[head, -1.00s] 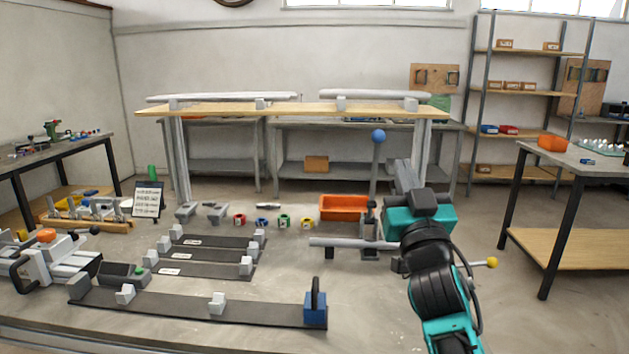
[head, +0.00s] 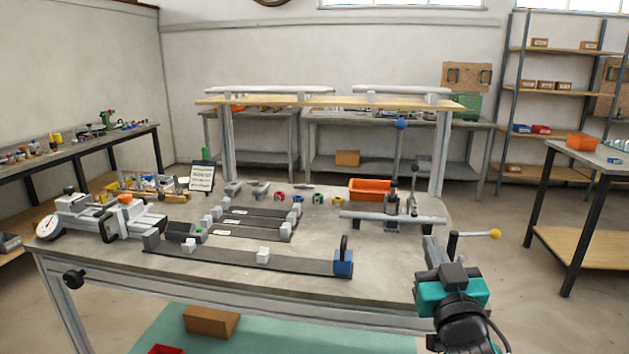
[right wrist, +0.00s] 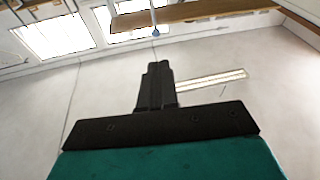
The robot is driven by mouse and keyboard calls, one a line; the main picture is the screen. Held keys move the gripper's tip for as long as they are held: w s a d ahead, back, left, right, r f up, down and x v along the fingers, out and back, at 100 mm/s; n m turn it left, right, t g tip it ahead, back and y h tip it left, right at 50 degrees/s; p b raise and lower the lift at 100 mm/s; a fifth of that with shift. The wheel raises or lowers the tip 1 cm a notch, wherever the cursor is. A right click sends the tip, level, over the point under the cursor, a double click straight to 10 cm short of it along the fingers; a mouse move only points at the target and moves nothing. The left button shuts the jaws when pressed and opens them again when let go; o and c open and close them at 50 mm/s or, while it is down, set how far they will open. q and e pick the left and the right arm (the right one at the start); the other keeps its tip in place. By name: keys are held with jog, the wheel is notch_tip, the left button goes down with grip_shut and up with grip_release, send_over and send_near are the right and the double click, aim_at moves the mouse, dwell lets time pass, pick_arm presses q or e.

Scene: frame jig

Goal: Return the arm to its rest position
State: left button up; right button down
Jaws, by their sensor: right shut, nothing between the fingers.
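My right gripper (head: 432,248) is in the lower right of the head view, at the right front corner of the workbench (head: 390,262). Its teal-and-black wrist is below it. In the right wrist view its dark fingers (right wrist: 155,85) are together and empty, with wall and windows beyond. It appears clear of the jig parts. My left gripper is in neither view.
A clamp with a grey tube (head: 375,217) and yellow-knobbed lever (head: 494,234) are near the gripper. The long dark jig rail (head: 225,258) ends in a blue block (head: 343,262). An orange bin (head: 370,184) stands behind.

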jog(key=s+a+f+g+y, duration=0.1)
jog(key=s+f+g, duration=0.4)
jog(key=s+f, duration=0.7)
jog(key=s+a+f+n+g+y+p, duration=0.1)
jog(key=s+f+g, duration=0.4)
jog(key=s+f, duration=0.8)
notch_tip(320, 180, down, 6)
jog(key=shift+r+n, duration=0.1)
jog(key=shift+n, duration=0.2)
